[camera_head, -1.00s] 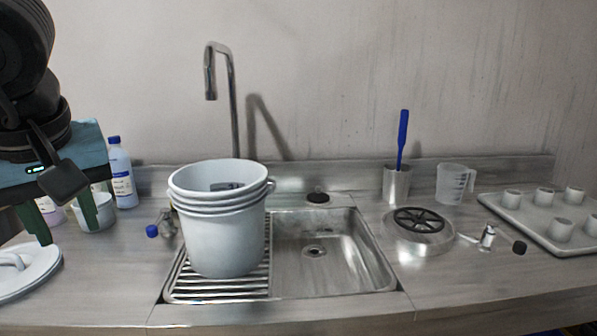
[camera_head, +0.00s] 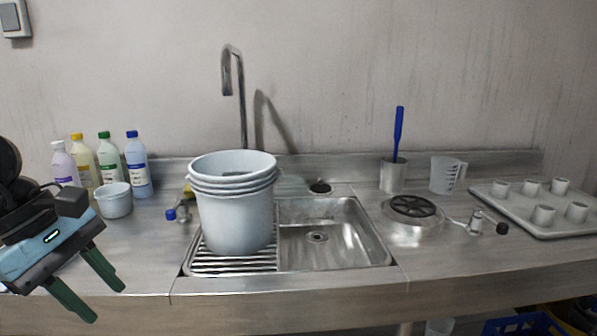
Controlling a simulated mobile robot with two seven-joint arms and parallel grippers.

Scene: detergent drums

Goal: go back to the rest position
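My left gripper (camera_head: 107,296) is at the lower left, in front of the counter's front edge. Its two green fingers are spread apart with nothing between them, pointing down and to the right. My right gripper is not in view. A stack of pale grey buckets (camera_head: 236,222) stands on the ribbed drainer left of the sink basin (camera_head: 330,240), apart from the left gripper.
Several bottles with coloured caps, one of them blue-capped (camera_head: 138,168), and a small white pot (camera_head: 115,203) stand at the back left. At right are a measuring jug (camera_head: 447,176), a round metal device (camera_head: 415,236) and a tray (camera_head: 540,228) of cups.

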